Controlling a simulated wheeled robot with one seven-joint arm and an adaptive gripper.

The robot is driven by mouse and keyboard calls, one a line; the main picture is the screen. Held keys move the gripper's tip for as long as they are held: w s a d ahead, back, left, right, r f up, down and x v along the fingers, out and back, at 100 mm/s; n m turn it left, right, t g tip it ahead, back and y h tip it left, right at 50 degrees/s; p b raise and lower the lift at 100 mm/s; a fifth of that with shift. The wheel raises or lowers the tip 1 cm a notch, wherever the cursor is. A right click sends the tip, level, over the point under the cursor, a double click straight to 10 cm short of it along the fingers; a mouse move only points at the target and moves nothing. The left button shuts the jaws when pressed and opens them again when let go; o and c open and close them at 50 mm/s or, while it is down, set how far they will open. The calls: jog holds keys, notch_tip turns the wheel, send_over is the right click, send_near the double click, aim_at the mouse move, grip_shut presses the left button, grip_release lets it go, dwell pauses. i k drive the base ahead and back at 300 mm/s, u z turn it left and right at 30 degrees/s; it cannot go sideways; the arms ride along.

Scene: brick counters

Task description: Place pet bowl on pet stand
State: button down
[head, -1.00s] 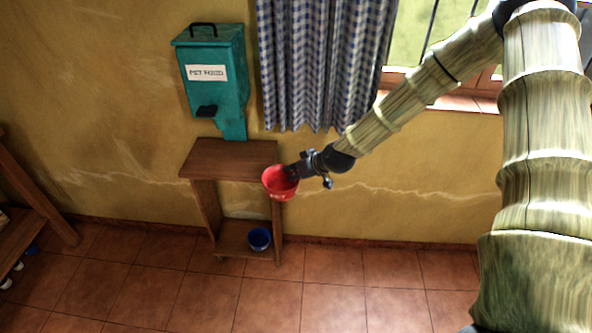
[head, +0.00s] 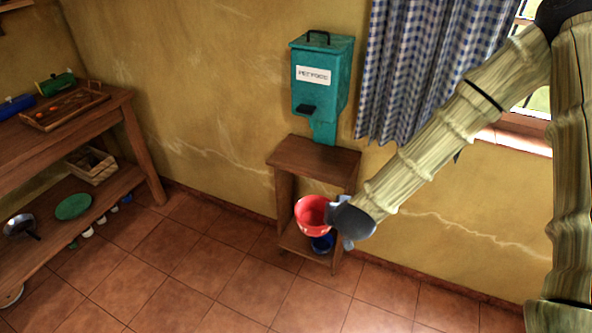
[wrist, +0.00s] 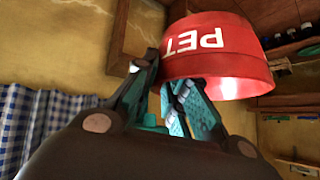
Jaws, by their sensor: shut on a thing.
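A red pet bowl (head: 313,216) hangs in the air in front of the wooden pet stand (head: 318,157), lower than its top board in the head view. In the wrist view the bowl (wrist: 222,55) shows white "PET" lettering, upside down in the picture. My gripper (wrist: 180,95) is shut on the bowl's wall; in the head view my wrist hides most of the fingers. The stand's top board looks bare apart from the teal dispenser's lower end at its back. A blue bowl (head: 322,243) sits on the stand's low shelf, partly hidden behind the red bowl.
A teal pet food dispenser (head: 322,90) is on the wall above the stand. A checked curtain (head: 408,75) hangs to its right. A wooden table (head: 120,108) with a tray and lower shelf stands at left. Tiled floor between is clear.

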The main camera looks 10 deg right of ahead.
aim_at(313, 159)
jog(key=u, duration=0.45)
jog(key=k, duration=1)
jog(key=u, duration=0.65)
jog(key=i, duration=1.25)
jog(key=z, duration=0.6)
jog(key=i, duration=1.05)
jog(key=z, duration=1.25)
jog(key=i, duration=0.45)
jog(key=z, duration=0.3)
